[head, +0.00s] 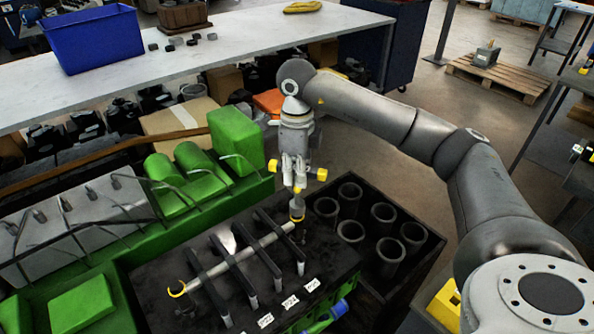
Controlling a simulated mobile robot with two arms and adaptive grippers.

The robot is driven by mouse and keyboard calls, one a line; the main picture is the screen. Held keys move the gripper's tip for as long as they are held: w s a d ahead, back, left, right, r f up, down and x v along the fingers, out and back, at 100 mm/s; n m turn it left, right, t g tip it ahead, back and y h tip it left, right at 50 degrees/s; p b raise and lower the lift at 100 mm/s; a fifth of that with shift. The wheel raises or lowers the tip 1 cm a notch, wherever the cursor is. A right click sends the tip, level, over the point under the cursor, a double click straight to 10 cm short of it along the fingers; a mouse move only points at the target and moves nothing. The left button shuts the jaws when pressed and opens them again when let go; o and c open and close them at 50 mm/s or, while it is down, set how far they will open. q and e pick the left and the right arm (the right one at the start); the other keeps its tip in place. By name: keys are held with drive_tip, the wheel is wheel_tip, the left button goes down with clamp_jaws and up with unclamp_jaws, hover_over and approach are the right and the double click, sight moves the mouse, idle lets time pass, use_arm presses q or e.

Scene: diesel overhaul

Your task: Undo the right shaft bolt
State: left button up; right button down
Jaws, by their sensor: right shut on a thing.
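A pale rocker shaft (242,258) lies slantwise through several dark rocker arms on the black engine head (160,264). My left gripper is not in view.
Right of the engine head stands a black crate (424,262) holding several dark cylinder sleeves (383,217). Left is a green engine block (237,140) with grey covers and thin pipes. Behind, a white bench (200,62) carries a blue bin (92,38) and small dark parts.

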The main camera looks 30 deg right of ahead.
drive_tip(key=m, duration=0.4)
drive_tip(key=shift+m+p, duration=0.4)
drive_tip(key=m+p, duration=0.1)
drive_tip(key=m, duration=0.3)
drive_tip(key=shift+r+m, duration=0.1)
drive_tip(key=shift+m, duration=0.3)
drive_tip(key=m+p, duration=0.1)
drive_tip(key=m, duration=0.3)
drive_tip(key=shift+m, duration=0.4)
drive_tip(key=m+p, duration=0.1)
drive_tip(key=m, duration=0.3)
drive_tip(key=shift+m, duration=0.4)
drive_tip(key=shift+w, duration=0.1)
